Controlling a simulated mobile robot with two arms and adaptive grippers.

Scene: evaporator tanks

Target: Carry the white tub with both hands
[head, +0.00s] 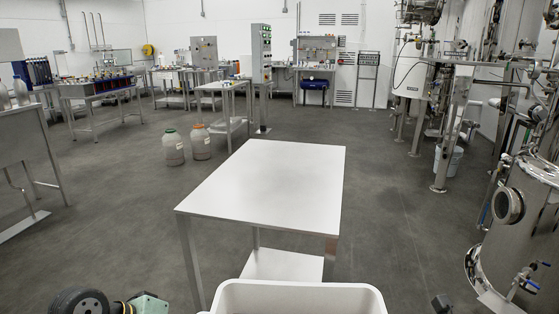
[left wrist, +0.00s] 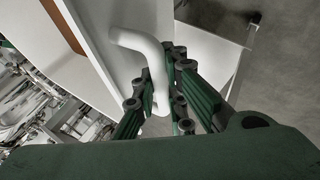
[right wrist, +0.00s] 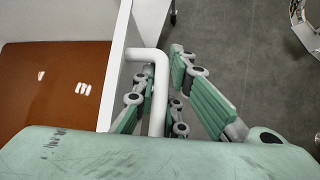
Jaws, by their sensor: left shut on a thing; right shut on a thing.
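The white tub (head: 299,287) is at the bottom middle of the head view, cut off by the frame, in front of the near end of a white table. In the left wrist view my left gripper (left wrist: 159,92) is shut on a bent white handle (left wrist: 142,44) on the tub's side. In the right wrist view my right gripper (right wrist: 158,98) is shut on the matching handle (right wrist: 147,55). A reddish-brown surface (right wrist: 55,85) shows inside the tub's wall (right wrist: 117,60). The tub's underside is hidden.
The white table (head: 265,185) is bare, with a lower shelf (head: 283,264). Two lidded containers (head: 174,148) (head: 201,142) stand on the floor to its left. Steel tanks (head: 525,205) and pipes line the right. Open floor (head: 385,225) lies between the table and the tanks.

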